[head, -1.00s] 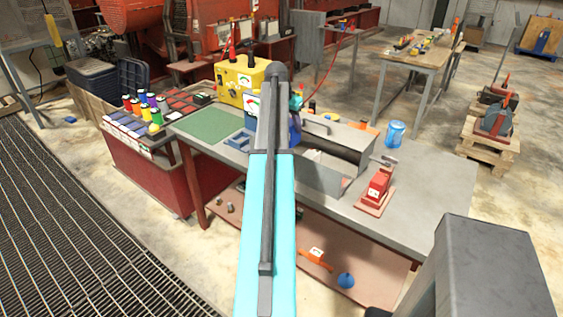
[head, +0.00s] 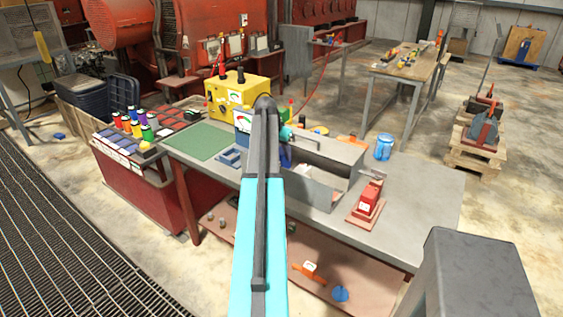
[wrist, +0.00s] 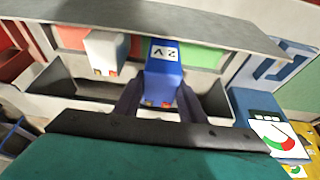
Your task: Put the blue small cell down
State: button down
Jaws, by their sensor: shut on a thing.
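In the wrist view my gripper (wrist: 160,98) is shut on the blue small cell (wrist: 164,72), a blue block with a dark-marked pale label and copper-coloured contacts. The cell is held between the two dark fingers, over or within a grey metal trough (wrist: 62,78). I cannot tell whether its underside touches anything. A white cell (wrist: 105,48) with similar contacts is just left of it, apart from the fingers. In the head view my arm hides most of the gripper, and a grey open box (head: 318,183) stands on the bench beside the arm's end.
A red device (head: 367,200) and a blue container (head: 384,147) stand to the right. The bench's right end (head: 425,205) is bare.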

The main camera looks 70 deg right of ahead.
jog(key=shift+f, duration=0.45)
jog(key=shift+f, duration=0.1)
jog(key=shift+f+p, duration=0.65)
jog(key=shift+f, duration=1.15)
jog(key=shift+f, duration=0.1)
jog(key=c, duration=1.2)
grip_release()
jog(key=shift+o, duration=0.2)
jog(key=shift+r, duration=0.25)
jog(key=b+v, duration=0.2)
jog(key=v, duration=0.9)
jog(key=shift+a+r+b, duration=0.3)
jog(key=shift+b, duration=0.1)
